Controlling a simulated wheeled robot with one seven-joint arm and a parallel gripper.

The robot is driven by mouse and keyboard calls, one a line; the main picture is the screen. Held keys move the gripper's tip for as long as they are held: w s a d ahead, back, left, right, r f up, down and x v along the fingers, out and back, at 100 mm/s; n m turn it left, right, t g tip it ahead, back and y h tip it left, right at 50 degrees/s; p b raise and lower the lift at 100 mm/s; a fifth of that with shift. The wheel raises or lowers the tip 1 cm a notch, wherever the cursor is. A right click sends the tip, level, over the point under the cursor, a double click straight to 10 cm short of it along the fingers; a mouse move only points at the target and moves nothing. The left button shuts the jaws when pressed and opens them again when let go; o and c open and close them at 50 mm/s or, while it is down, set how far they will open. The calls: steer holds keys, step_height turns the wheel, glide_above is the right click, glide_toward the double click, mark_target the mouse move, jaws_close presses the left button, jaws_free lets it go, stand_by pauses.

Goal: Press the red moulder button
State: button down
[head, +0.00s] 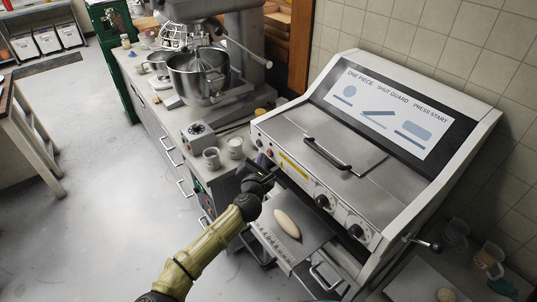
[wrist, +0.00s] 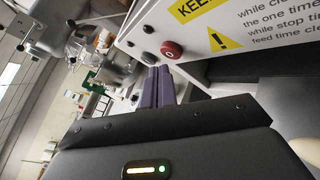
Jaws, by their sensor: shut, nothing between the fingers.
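The moulder (head: 330,150) is the big grey and white machine at the right in the head view. In the wrist view, its red button (wrist: 172,49), marked with a ring, sits on the white front panel beside the yellow warning label. My gripper (wrist: 156,70) has its purple fingers together and empty. The fingertips are just left of and below the red button in the wrist view, and seem apart from it. In the head view my gripper (head: 263,160) is at the machine's left front corner, close to the small buttons there.
A pale dough piece (head: 287,223) lies on the moulder's outfeed tray below my gripper. Two cups (head: 212,158) stand on the counter to the left, near a mixer (head: 198,75). Smaller controls (wrist: 148,28) sit left of the red button. Open floor lies at left.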

steer(key=s+a, duration=0.1)
steer(key=a, duration=0.1)
steer(key=s+a, duration=0.1)
steer(key=a, duration=0.1)
steer(key=shift+s, duration=0.4)
stand_by(0.9)
